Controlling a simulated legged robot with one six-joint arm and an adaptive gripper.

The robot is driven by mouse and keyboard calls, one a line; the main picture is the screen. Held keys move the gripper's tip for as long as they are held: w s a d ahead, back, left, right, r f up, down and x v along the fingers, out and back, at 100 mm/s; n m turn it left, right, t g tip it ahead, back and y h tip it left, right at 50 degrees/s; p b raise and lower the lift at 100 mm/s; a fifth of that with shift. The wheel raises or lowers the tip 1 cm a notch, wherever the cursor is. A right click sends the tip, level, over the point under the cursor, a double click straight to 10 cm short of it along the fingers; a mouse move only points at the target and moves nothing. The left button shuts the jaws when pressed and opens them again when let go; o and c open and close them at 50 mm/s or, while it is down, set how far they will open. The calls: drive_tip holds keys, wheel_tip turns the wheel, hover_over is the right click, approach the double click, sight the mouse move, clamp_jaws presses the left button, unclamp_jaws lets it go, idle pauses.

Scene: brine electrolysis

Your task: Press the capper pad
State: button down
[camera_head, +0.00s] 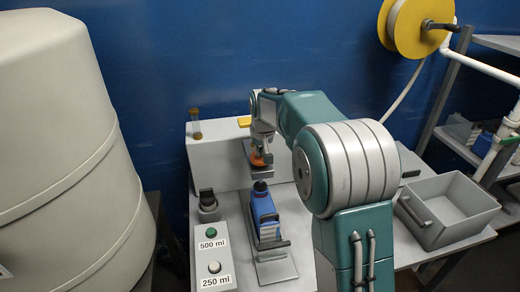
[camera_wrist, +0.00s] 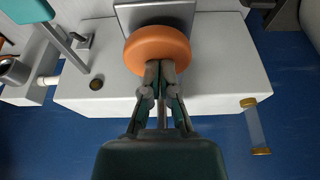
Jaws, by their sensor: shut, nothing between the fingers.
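The capper pad looks to be the round orange disc (camera_wrist: 157,44) in front of a grey plate in the wrist view. In the head view its orange shows partly (camera_head: 260,158), at the front of the white housing, with my arm covering some of it. My gripper (camera_wrist: 160,66) is shut and empty. Its fingertips overlap the lower edge of the orange disc in the wrist view; I cannot tell whether they touch it. In the head view my gripper (camera_head: 263,147) is right at the disc.
A blue bottle-like object (camera_head: 264,212) stands on the bench below the housing (camera_head: 215,160). A button box (camera_head: 213,258) labelled 500 ml and 250 ml is at front left. A grey bin (camera_head: 455,200) sits at right, a large pale tank (camera_head: 65,140) at left.

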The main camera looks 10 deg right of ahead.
drive_tip(key=shift+s+f, duration=0.2)
drive_tip(key=shift+f, duration=0.25)
drive_tip(key=v, duration=1.2)
drive_tip(key=shift+w+r, duration=0.2)
drive_tip(key=shift+r, duration=0.15)
drive_tip(key=s+r+t, duration=0.1)
drive_tip(key=s+r, duration=0.1)
drive_tip(key=s, duration=1.5)
drive_tip(key=s+f, duration=0.3)
drive_tip(key=s, duration=0.5)
drive_tip(key=s+f+t, duration=0.1)
drive_tip(key=s+f, duration=0.3)
drive_tip(key=s, duration=0.4)
